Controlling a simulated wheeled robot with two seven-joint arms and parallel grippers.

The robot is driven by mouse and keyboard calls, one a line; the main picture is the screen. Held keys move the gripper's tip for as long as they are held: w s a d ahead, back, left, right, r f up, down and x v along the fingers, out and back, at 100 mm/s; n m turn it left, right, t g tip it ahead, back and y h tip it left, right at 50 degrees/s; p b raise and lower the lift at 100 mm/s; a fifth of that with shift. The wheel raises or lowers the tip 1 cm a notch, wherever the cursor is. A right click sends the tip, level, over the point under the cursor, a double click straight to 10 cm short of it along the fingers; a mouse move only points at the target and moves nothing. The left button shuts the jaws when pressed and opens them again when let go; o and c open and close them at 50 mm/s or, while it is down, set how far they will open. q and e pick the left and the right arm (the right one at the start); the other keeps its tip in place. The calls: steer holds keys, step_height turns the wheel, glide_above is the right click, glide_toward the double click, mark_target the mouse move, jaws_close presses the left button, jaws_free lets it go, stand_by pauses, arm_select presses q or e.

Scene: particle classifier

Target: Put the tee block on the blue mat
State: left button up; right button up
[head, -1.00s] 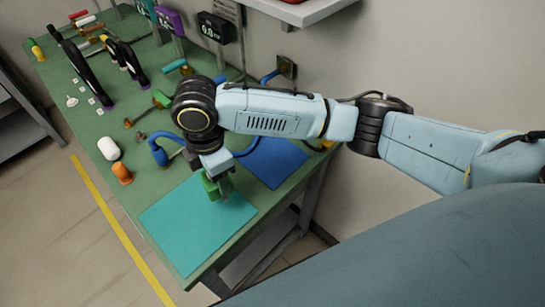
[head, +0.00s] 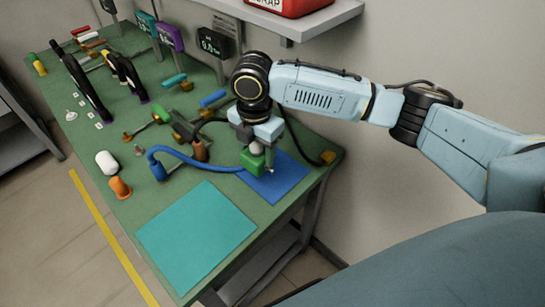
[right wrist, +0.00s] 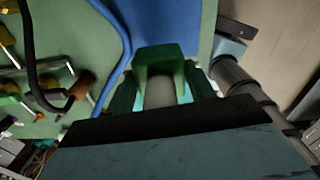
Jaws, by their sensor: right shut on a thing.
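The tee block (head: 254,164) is green and held by my right gripper (head: 260,148), whose jaws are shut on it. In the head view it is over the left part of the blue mat (head: 290,181); I cannot tell if it touches the mat. In the right wrist view the tee block (right wrist: 165,54) shows between the dark fingers, with the blue mat (right wrist: 185,22) behind it. The gripper hides part of the block. My left gripper is not in view.
A teal mat (head: 195,238) lies nearer, at the table's front. A blue cable (head: 200,160) runs to the blue mat's left edge. A white cylinder (head: 107,163) and an orange piece (head: 120,187) stand to the left. A red box (head: 290,5) is on the shelf above.

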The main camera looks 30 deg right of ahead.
steer(key=d+f, duration=0.1)
steer(key=f, duration=0.1)
steer(key=w+d+f+b, duration=0.1)
steer(key=f, duration=0.1)
steer(key=d+f, duration=0.2)
steer(key=shift+w+f+b, duration=0.2)
steer(key=shift+b, duration=0.1)
steer(key=shift+w+d+f, duration=0.1)
steer(key=shift+d+f, duration=0.15)
steer(key=shift+f, duration=0.05)
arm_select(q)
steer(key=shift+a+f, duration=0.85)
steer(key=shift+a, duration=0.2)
arm_select(e)
steer(key=shift+f, duration=0.1)
steer(key=o, duration=1.3)
